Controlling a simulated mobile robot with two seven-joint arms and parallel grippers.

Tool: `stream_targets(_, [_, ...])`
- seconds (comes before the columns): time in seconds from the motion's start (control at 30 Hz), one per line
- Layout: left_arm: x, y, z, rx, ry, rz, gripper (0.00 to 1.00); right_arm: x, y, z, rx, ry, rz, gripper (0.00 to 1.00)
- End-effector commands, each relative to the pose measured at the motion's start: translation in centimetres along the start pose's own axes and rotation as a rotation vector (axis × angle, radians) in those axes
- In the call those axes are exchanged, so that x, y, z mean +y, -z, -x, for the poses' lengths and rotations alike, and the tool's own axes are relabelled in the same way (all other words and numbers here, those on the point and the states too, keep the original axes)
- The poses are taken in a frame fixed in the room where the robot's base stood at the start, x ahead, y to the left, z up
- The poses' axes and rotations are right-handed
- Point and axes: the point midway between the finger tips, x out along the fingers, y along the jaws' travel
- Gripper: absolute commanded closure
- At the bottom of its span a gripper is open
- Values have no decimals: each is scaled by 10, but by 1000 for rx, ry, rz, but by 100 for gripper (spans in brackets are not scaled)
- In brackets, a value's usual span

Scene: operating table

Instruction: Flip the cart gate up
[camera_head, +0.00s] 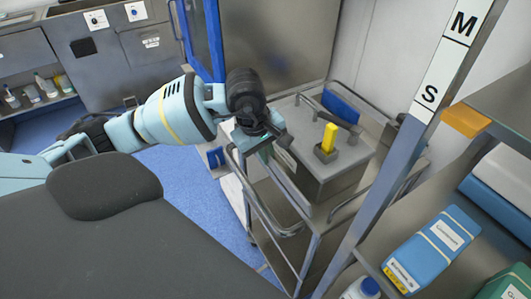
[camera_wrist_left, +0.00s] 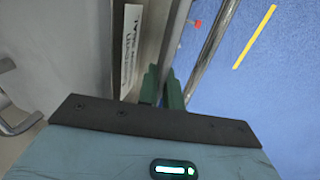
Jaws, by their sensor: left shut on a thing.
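A metal cart (camera_head: 318,212) with tubular rails stands right of centre in the head view. My left gripper (camera_head: 268,150) reaches its left side from above. In the left wrist view the green fingers of my left gripper (camera_wrist_left: 162,88) are closed on a narrow metal edge, which I take to be the cart gate (camera_wrist_left: 171,45). A labelled plate (camera_wrist_left: 131,45) is just left of the fingers. The gripper and arm hide part of the gate in the head view. My right gripper is not in view.
A grey box with a yellow handle (camera_head: 329,137) sits on the cart top. A post marked M and S (camera_head: 437,80) and a shelf with blue packages (camera_head: 432,250) stand at the right. Blue floor (camera_head: 205,185) is open left of the cart.

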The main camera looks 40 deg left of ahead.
Motion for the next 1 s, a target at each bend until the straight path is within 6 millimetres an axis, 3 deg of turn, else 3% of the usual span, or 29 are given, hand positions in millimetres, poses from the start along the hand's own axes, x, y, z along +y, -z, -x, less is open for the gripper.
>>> stream_targets(0.33, [12, -1, -3, -2, 217, 0, 100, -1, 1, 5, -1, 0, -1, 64])
stream_targets(0.77, [13, -1, -5, -2, 258, 0, 100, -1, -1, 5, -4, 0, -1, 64])
stream_targets(0.8, [13, -1, -5, -2, 258, 0, 90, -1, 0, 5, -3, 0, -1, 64])
stream_targets(0.9, [13, -1, -5, -2, 257, 0, 77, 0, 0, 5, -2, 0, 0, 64])
stream_targets(1.0, [13, -1, -4, -1, 256, 0, 71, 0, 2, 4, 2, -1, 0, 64])
